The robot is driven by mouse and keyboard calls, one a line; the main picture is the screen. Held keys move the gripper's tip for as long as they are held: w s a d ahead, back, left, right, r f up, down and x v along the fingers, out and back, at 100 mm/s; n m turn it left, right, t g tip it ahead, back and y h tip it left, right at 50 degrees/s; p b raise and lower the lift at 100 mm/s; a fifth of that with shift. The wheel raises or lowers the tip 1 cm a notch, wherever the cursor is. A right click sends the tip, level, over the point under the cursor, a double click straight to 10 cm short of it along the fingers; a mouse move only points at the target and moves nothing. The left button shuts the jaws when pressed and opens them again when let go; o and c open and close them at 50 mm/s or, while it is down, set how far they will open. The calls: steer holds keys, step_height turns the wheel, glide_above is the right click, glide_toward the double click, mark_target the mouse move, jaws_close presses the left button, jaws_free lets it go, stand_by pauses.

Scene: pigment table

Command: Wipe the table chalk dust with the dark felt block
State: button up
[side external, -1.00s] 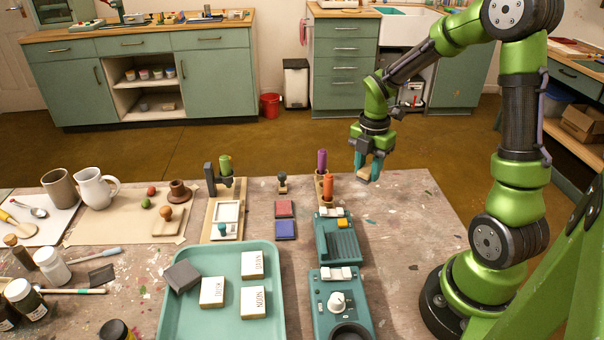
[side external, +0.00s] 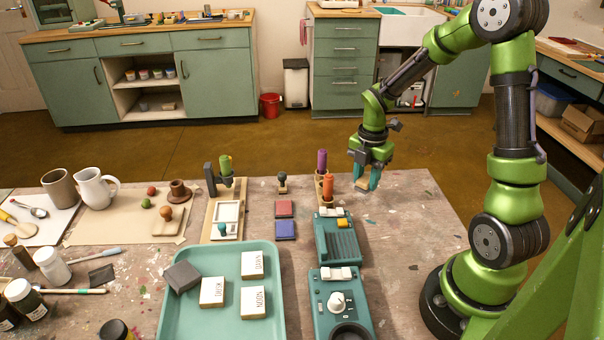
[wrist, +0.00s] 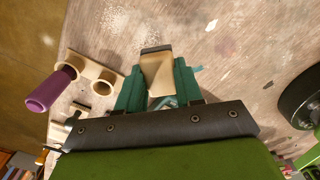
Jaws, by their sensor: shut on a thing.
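My gripper (side external: 367,183) is shut on a tan block with a dark strip along its far edge, which fits the felt block (wrist: 157,72). The block sits between the teal fingers in the wrist view. In the side view the fingers hide most of it, over the table's far right part. I cannot tell whether it touches the table (side external: 420,215). Pale specks and smudges (wrist: 212,25) mark the tabletop in the wrist view. I cannot tell chalk dust from paint stains there.
A wooden holder with a purple stick (side external: 322,160) and an orange stick (side external: 328,188) stands just left of my gripper. A teal device (side external: 340,240) lies in front of it. A teal tray (side external: 180,325) holds several blocks. The table right of the devices is clear.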

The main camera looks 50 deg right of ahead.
mark_target(363, 203)
steer(key=shift+f, duration=2.75)
steer(key=shift+w+d+r, duration=0.35)
steer(key=shift+r, duration=0.05)
steer(key=shift+c, duration=0.3)
steer(key=shift+w+d+f, duration=0.2)
steer(key=shift+w+d, duration=3)
steer(key=shift+s+a, duration=3.4)
steer(key=shift+a, duration=0.05)
steer(key=shift+s+a+r, duration=0.1)
steer(key=shift+s, duration=0.05)
steer(key=shift+r, duration=3.9)
